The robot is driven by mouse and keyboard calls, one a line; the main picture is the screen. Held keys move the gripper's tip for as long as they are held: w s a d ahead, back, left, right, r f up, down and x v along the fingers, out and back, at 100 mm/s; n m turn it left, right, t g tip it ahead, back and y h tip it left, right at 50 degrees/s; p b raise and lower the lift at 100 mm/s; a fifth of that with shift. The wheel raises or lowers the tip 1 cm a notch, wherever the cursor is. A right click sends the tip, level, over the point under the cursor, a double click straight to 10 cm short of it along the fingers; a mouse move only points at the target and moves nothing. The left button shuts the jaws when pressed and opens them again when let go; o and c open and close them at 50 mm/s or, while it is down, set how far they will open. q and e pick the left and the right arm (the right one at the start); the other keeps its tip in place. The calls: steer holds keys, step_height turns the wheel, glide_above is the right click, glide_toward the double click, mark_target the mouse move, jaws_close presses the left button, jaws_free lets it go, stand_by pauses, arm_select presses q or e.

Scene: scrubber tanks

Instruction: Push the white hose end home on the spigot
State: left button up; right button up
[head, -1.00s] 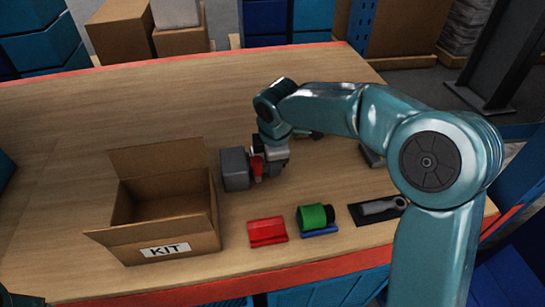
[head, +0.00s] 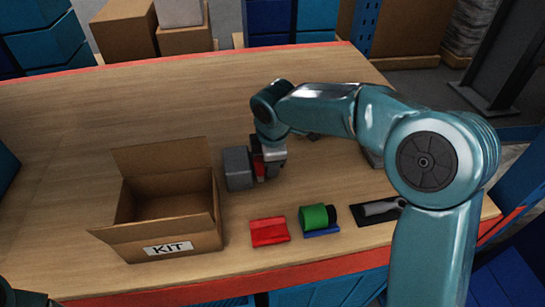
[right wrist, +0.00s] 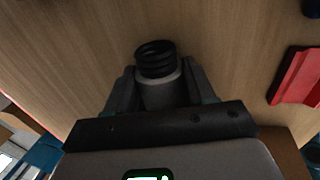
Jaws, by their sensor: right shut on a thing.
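My right gripper (right wrist: 160,88) is shut on a short grey collar (right wrist: 161,93) with a black ribbed end (right wrist: 156,58), over bare wood in the right wrist view. In the head view my right gripper (head: 268,172) is low over the middle of the table, right of the open box. A grey block (head: 238,168) with red beside it shows there; I cannot tell whether it is part of the gripper or held. I cannot make out a white hose end or a spigot in either view.
An open cardboard box marked KIT (head: 168,249) stands at left. Along the front lie a red holder (head: 269,231), a green cylinder (head: 313,217) on a blue base and a grey tool (head: 381,207) on a black mat. The table's (head: 90,110) back left is clear.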

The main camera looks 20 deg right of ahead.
steer(key=shift+a, duration=0.15)
steer(key=o, duration=1.2)
steer(key=shift+o, duration=1.3)
steer(key=shift+a, duration=0.15)
steer(key=shift+r, duration=0.15)
steer(key=p+v, duration=0.6)
steer(key=v, duration=0.1)
steer(key=shift+r, duration=0.15)
steer(key=shift+s+r, duration=0.1)
steer(key=shift+r, duration=0.15)
steer(key=shift+f, duration=0.1)
